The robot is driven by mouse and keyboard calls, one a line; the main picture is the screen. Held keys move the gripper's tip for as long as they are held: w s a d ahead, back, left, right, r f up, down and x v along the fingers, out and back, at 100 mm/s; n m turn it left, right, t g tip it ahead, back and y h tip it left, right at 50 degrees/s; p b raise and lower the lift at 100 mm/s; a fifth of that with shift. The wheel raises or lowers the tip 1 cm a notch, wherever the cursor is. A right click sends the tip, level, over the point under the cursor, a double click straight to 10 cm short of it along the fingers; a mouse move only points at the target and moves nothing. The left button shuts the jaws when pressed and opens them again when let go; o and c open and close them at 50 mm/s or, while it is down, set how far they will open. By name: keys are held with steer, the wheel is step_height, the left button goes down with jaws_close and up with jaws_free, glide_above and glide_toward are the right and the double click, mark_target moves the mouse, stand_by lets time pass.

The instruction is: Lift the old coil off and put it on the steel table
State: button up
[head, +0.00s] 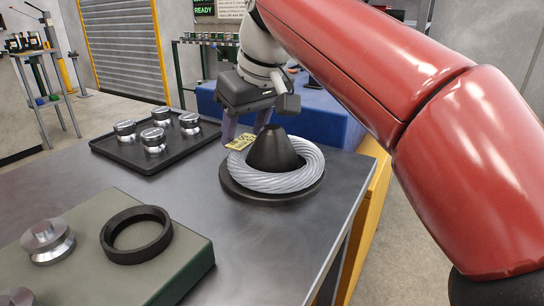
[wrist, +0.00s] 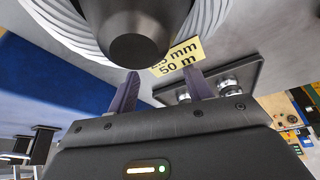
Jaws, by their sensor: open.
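The coil (head: 300,178) is a ring of grey twisted wire with a yellow label (head: 241,142). It sits around a black cone (head: 272,150) on a round dark base (head: 265,197), on the steel table (head: 250,245). My gripper (head: 244,138) is above the far left side of the coil, pointing down. In the wrist view my gripper (wrist: 162,80) is open with its two fingers apart, and the coil (wrist: 72,28) and the cone's blunt tip (wrist: 138,48) are just ahead. The label, reading "50 m", shows near the fingertips. Whether a finger touches the coil cannot be told.
A black tray (head: 137,160) with several metal-topped jars stands at the back left. A green-grey block (head: 95,265) with a black ring (head: 137,235) and metal spools is at the front left. A blue block (head: 318,125) stands behind. The table's middle is clear.

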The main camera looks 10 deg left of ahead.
steer(key=shift+f, duration=0.25)
jaws_close()
stand_by(0.6)
